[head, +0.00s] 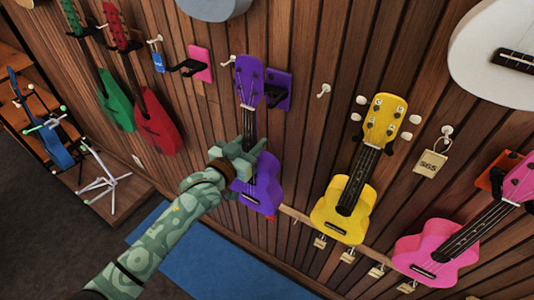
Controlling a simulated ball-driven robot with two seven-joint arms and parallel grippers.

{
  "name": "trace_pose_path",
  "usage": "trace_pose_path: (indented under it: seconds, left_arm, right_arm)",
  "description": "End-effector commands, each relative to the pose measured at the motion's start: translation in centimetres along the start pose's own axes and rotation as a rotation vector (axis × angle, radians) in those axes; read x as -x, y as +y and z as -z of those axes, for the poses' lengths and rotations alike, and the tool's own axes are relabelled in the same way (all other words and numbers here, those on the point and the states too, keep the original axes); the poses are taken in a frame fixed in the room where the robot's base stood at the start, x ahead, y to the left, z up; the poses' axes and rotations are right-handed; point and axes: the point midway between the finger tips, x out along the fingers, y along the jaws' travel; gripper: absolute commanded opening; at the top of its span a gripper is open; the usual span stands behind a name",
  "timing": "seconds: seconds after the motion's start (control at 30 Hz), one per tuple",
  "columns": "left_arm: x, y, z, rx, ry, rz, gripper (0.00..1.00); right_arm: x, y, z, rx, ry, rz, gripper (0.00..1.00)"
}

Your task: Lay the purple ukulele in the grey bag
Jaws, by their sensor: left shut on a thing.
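The purple ukulele (262,188) is upright against the wooden slat wall, its headstock at the purple wall hanger (280,90). I cannot tell whether it still rests in the hanger. My left gripper (243,152) is shut on the purple ukulele around the lower neck, where the neck meets the body, and hides part of it. The grey bag is not in view. My right gripper is not in view.
A yellow ukulele (335,208) and a pink ukulele (435,250) hang to the right, with price tags (430,163) on hooks. Red (155,125) and green (115,103) ukuleles hang left. A white stand (105,180) and a blue mat (200,255) are below.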

Motion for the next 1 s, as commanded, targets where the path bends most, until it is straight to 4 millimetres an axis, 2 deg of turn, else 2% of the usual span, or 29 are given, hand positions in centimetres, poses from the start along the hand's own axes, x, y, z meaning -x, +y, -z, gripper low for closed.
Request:
trace_pose_path:
  seconds: [0.7,1.0]
  left_arm:
    - [4.2,0.0,0.1,0.001,0.003,-0.001,0.0]
    - [5.0,0.0,-0.1,0.002,0.004,-0.001,0.0]
  right_arm:
    - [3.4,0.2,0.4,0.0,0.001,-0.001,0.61]
    - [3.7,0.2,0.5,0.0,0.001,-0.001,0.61]
